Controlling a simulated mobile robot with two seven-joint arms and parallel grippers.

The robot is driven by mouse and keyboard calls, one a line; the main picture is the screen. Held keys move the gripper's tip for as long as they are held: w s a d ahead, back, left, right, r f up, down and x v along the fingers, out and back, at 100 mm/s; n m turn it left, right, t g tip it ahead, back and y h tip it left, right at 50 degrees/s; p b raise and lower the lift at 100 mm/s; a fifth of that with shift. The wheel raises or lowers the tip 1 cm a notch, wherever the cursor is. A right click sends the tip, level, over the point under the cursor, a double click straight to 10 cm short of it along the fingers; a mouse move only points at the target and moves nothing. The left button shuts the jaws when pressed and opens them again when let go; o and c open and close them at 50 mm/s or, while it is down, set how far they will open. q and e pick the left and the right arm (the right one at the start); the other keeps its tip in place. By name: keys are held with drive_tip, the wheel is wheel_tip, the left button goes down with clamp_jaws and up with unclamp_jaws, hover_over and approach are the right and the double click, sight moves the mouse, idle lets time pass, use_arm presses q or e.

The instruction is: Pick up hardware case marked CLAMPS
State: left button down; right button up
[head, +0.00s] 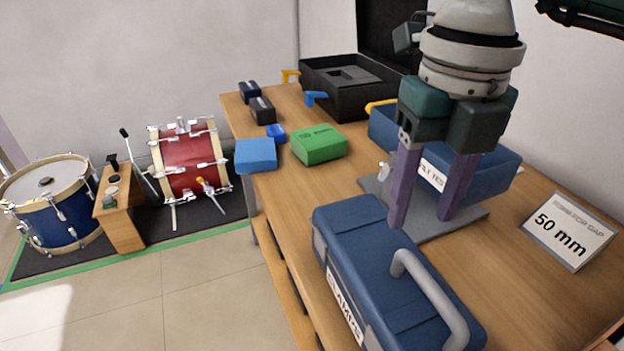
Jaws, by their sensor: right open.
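The blue hardware case marked CLAMPS (345,232) lies on the near part of the wooden bench, its white label on the side facing the bench's left edge. A grey bar handle (430,295) arches over its top. My right gripper (421,221) points down with its two purple fingers apart and nothing between them. Its fingertips appear just beyond the case's far right side, away from the handle; their exact height is hard to tell. My left gripper is not in view.
A second blue case (505,170), its label partly hidden by my fingers, stands behind the gripper by a grey plate (465,222). A "50 mm" sign (568,230) is at right. Green (319,144) and light-blue (256,155) blocks and an open black case (345,80) lie farther back.

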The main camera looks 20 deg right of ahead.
sight(402, 250)
drive_tip(key=f, duration=0.3)
drive_tip(key=a+f, duration=0.1)
drive_tip(key=f, duration=0.2)
drive_tip(key=shift+s+a+f, duration=0.15)
drive_tip(key=shift+s+f, duration=0.05)
drive_tip(key=shift+f, duration=0.7)
drive_tip(key=shift+w, duration=0.1)
drive_tip(key=c, duration=0.9)
clamp_jaws()
drive_tip(key=shift+r, duration=0.1)
